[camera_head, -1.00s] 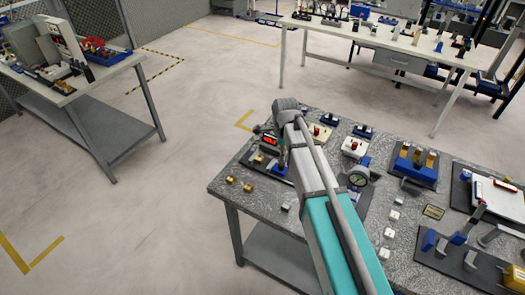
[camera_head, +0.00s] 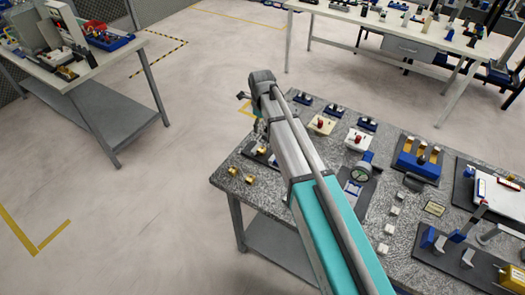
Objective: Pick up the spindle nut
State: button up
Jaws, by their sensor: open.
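Two small brass-coloured pieces lie near the left corner of the speckled grey bench (camera_head: 222,178): one brass piece (camera_head: 233,171) at the edge and another brass piece (camera_head: 249,180) just right of it. Either could be the spindle nut; they are too small to tell apart. My arm reaches up from the lower right. My gripper (camera_head: 260,132) hangs below the wrist, mostly hidden by the arm. It is open, above and beyond the brass pieces and apart from them. I see nothing held in it.
A side table (camera_head: 95,67) stands at the left. Open floor lies left of the bench.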

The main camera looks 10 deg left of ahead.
jog(key=b, duration=0.8)
send_over(261, 149)
jog(key=shift+w+d+f, duration=0.1)
jog(key=shift+f, duration=2.05)
jog(key=shift+w+f, duration=0.1)
jog(key=shift+f, duration=2.05)
jog(key=shift+f+b, duration=0.1)
jog(key=shift+b, duration=0.25)
notch_tip(261, 149, down, 5)
jog(key=b, duration=0.5)
jog(key=shift+s, duration=0.15)
grip_shut()
